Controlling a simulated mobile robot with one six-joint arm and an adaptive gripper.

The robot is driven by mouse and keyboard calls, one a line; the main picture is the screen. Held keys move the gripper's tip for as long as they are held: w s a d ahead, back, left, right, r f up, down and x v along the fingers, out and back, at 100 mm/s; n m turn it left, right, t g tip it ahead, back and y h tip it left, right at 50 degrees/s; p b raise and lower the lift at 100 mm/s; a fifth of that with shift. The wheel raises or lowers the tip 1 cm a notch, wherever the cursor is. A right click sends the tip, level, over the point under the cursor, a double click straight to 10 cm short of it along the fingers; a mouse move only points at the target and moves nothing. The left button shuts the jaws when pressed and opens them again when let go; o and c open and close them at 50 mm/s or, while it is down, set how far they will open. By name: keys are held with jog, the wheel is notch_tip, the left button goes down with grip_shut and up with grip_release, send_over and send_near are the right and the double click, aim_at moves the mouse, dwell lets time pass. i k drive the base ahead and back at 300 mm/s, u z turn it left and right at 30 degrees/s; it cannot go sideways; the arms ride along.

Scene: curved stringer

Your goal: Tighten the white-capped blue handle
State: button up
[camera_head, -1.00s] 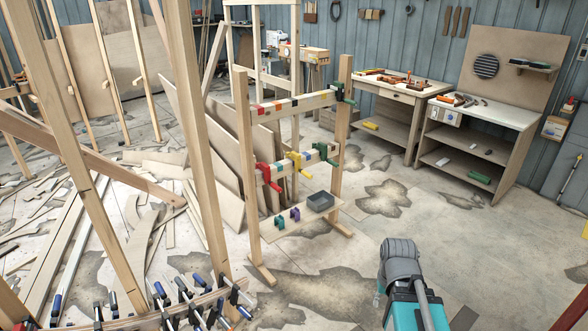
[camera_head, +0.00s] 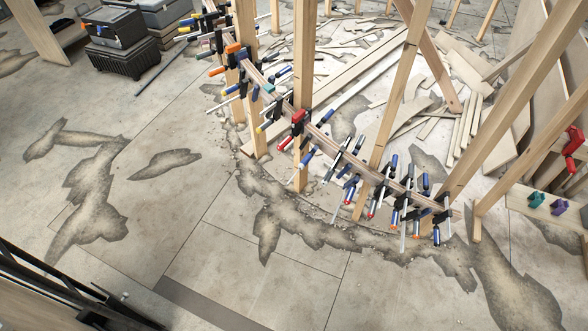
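The curved wooden stringer (camera_head: 322,137) runs from upper left to lower right, held against upright posts by several clamps. Many clamps have blue handles, among them one group near the middle (camera_head: 350,180) and another near the right end (camera_head: 437,233). Some blue handles seem to have pale ends, but they are too small to tell which one is white-capped or how tight it is. A red clamp (camera_head: 296,127) and an orange-ended clamp (camera_head: 231,50) sit further left along the stringer. My gripper is not in view.
Wooden posts (camera_head: 303,70) stand along the stringer. Wood offcuts (camera_head: 410,115) litter the floor behind it. Black cases (camera_head: 115,30) stand at upper left. A dark metal frame (camera_head: 70,290) crosses the lower left corner. The stained concrete floor in front is clear.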

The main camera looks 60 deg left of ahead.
aim_at(306, 160)
jog(key=u, duration=2.35)
